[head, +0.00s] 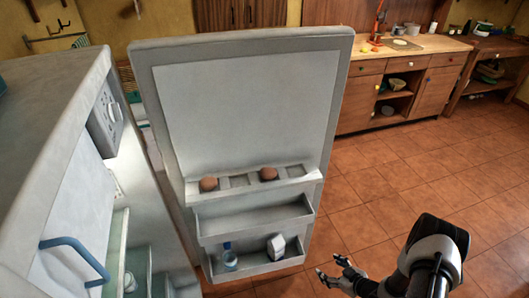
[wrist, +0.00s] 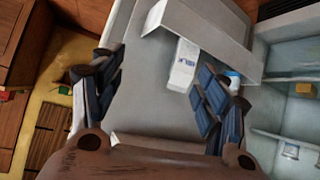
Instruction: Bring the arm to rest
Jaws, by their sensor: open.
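My gripper (head: 335,272) is open and empty at the lower right of the head view, to the right of the open fridge door (head: 245,110). In the wrist view my gripper (wrist: 165,85) shows two dark padded fingers spread wide apart. The lower door shelf (wrist: 210,25) lies beyond the fingers there. A white carton (wrist: 184,65) on it shows between the fingertips, apart from them as far as I can tell. My arm (head: 430,255) reaches in from the lower right corner of the head view.
The door's shelves hold two brown eggs (head: 208,184), a carton (head: 276,247) and a blue-capped bottle (head: 229,258). The fridge body (head: 60,215) stands open at left. A wooden counter (head: 425,45) is at the back. The tiled floor (head: 400,180) between is clear.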

